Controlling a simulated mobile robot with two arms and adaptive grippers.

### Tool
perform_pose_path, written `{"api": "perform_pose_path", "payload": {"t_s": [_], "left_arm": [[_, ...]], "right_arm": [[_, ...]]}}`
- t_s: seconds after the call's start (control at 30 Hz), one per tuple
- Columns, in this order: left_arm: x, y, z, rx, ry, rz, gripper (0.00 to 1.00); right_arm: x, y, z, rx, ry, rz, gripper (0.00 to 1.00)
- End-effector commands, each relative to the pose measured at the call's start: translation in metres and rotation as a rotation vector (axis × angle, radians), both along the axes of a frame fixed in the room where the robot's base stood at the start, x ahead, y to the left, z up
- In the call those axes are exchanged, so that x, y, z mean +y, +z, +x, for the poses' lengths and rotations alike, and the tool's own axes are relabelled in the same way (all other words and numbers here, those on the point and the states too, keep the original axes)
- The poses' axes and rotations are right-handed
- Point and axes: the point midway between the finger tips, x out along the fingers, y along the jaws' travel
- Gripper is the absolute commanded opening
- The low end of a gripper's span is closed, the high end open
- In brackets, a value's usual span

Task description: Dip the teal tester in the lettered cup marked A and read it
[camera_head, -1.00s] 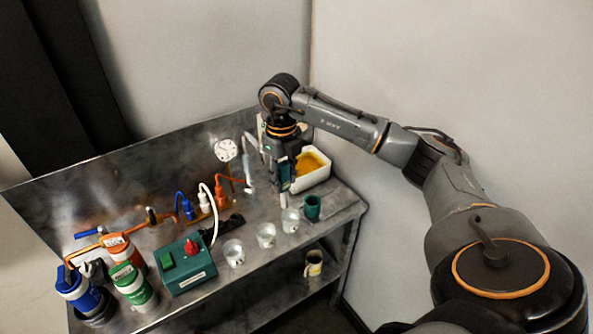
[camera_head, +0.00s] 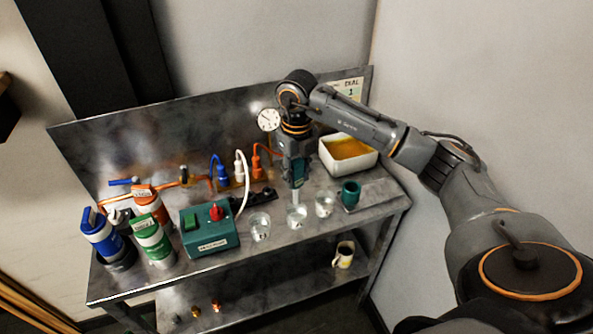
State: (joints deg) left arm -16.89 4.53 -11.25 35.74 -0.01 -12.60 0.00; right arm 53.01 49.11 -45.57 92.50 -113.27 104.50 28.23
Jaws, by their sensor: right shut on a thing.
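My right gripper (camera_head: 297,178) points down and is shut on the teal tester (camera_head: 299,169), which hangs upright with its pale tip downward. The tip is just above or at the rim of the middle clear cup (camera_head: 297,217); I cannot tell whether it is inside. Another clear cup (camera_head: 260,228) stands to the left and a third clear cup (camera_head: 324,206) to the right. The cups' letters are too small to read, so I cannot tell which is A. The tester's reading is not legible. My left gripper is out of view.
A dark green cup (camera_head: 350,194) stands right of the clear cups. A white tray (camera_head: 367,166) with amber contents is behind it. A green box with a red knob (camera_head: 209,239) and several bottles stand left. Pipes and a gauge (camera_head: 269,120) line the back.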

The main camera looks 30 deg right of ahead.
Motion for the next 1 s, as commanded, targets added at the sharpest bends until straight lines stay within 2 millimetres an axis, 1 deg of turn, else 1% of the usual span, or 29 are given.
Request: {"api": "perform_pose_path", "payload": {"t_s": [0.03,0.13,0.5,0.7,0.83,1.0], "left_arm": [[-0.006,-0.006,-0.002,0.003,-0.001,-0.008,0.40],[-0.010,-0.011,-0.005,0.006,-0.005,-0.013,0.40],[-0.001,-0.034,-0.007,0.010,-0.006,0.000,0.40],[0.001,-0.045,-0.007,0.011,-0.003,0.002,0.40],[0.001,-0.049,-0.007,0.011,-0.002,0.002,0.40],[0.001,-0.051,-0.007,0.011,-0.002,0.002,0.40]], "right_arm": [[0.000,-0.007,0.000,0.000,0.000,0.001,0.00],[0.000,-0.015,0.000,-0.001,0.000,0.001,0.00],[0.000,-0.045,0.000,0.001,0.000,0.000,0.00],[0.000,-0.060,0.000,0.000,0.000,0.001,0.00],[0.000,-0.067,0.000,0.000,0.000,0.001,0.00],[0.000,-0.069,0.000,0.000,0.000,0.001,0.00]]}}
